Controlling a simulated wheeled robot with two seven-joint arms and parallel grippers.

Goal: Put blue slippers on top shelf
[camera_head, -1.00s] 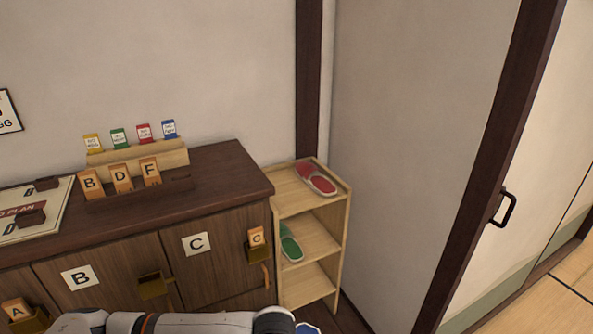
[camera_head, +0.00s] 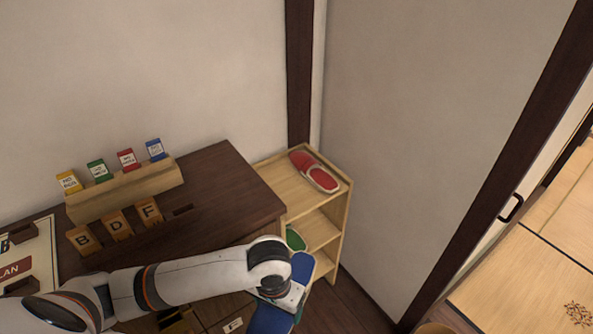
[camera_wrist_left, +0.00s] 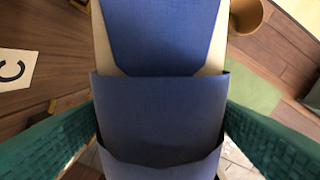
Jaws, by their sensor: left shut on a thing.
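A blue slipper (camera_head: 302,267) is held in my left gripper (camera_head: 284,296), partly hidden by the wrist, in front of the small wooden shelf (camera_head: 270,172). In the left wrist view the blue slipper (camera_wrist_left: 158,105) fills the middle between the two teal fingers of the left gripper (camera_wrist_left: 158,130), which is shut on it. I cannot tell whether it is one slipper or a stacked pair. The shelf's top holds red slippers (camera_head: 314,171) toward its right side, with bare wood at the left. My right gripper is out of view.
A green slipper (camera_head: 295,239) lies on the level below the top. The dark cabinet (camera_head: 225,180) adjoins the shelf at left, with a card rack (camera_head: 125,190) and lettered blocks (camera_head: 118,225). A wall (camera_head: 400,130) stands close on the shelf's right.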

